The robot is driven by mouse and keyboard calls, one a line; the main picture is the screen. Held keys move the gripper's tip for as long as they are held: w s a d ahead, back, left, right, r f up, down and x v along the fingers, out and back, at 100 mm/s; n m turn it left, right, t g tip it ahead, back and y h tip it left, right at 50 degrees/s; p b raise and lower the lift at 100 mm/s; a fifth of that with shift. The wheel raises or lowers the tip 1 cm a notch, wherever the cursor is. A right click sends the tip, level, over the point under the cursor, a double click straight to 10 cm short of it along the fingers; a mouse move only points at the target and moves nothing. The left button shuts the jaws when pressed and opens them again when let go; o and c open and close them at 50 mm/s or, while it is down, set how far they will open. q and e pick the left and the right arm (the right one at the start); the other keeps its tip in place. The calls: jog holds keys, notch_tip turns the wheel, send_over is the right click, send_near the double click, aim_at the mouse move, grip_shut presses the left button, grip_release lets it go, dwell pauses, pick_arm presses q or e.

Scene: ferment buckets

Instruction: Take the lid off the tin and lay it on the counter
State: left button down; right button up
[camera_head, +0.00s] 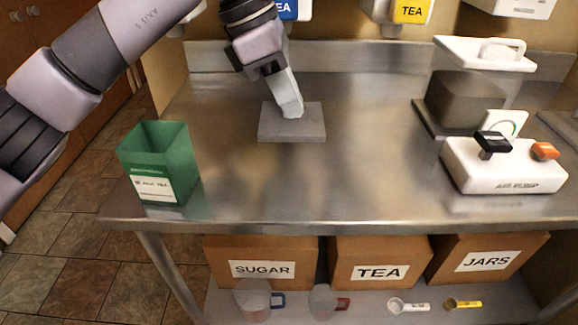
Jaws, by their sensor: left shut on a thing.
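The green square tin (158,165) stands upright at the front left of the steel counter (230,200). Its top is open and a white label is on its front. A flat grey square lid (306,132) is at the middle back of the counter, level and well apart from the tin. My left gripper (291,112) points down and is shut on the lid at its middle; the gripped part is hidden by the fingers. The lid is on the counter or very close above it; I cannot tell which. My right gripper is not in view.
A white air pump (500,172) with black and orange knobs and a dark block (465,98) stand on the right. A white lid-like piece with a handle (485,53) is behind them. Boxes marked SUGAR, TEA and JARS are below. The counter's front middle is clear.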

pick_arm(q)
notch_tip(320, 180, down, 8)
jog(key=shift+f, duration=2.3)
jog(key=shift+f, duration=0.1)
jog(key=shift+f+b, duration=0.15)
jog(key=shift+b, duration=0.15)
jog(key=c, duration=1.2)
grip_release()
jog(key=shift+c, duration=0.2)
jog(key=shift+r, duration=0.2)
